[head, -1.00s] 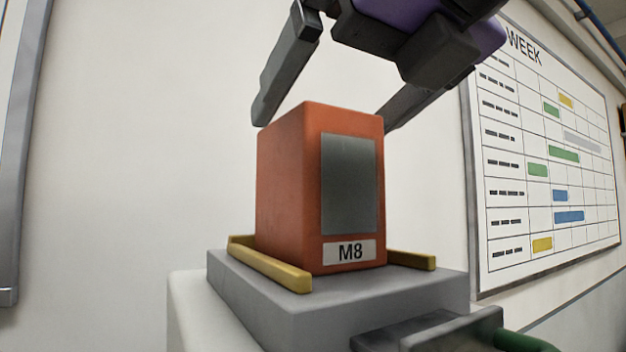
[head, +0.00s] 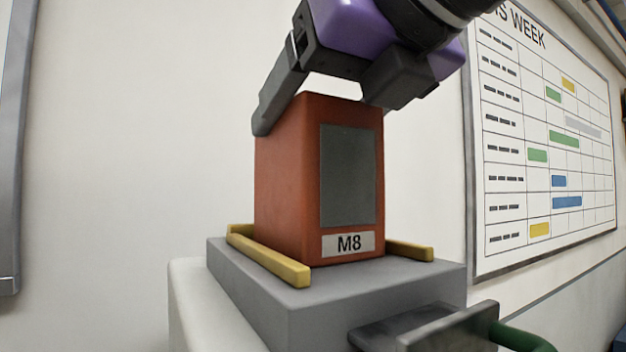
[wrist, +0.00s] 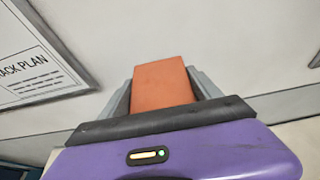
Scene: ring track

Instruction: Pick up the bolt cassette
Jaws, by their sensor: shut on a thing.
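The bolt cassette (head: 288,190) is an orange-red upright box with a grey panel and an "M8" label on its front. It stands on a grey block (head: 330,291) between two yellow rails. My gripper (head: 318,122) reaches down from above and is shut on the cassette's upper part. In the head view one finger lies against its left side; the other is mostly hidden behind the cassette. In the wrist view the cassette's orange top (wrist: 162,84) shows between the two grey fingers of my gripper (wrist: 165,95).
Yellow rails (head: 270,257) flank the cassette's base. A grey bracket (head: 420,328) with a green handle or hose (head: 522,340) juts from the block's front right. A plain wall stands behind, with a week-plan board (head: 545,150) at right.

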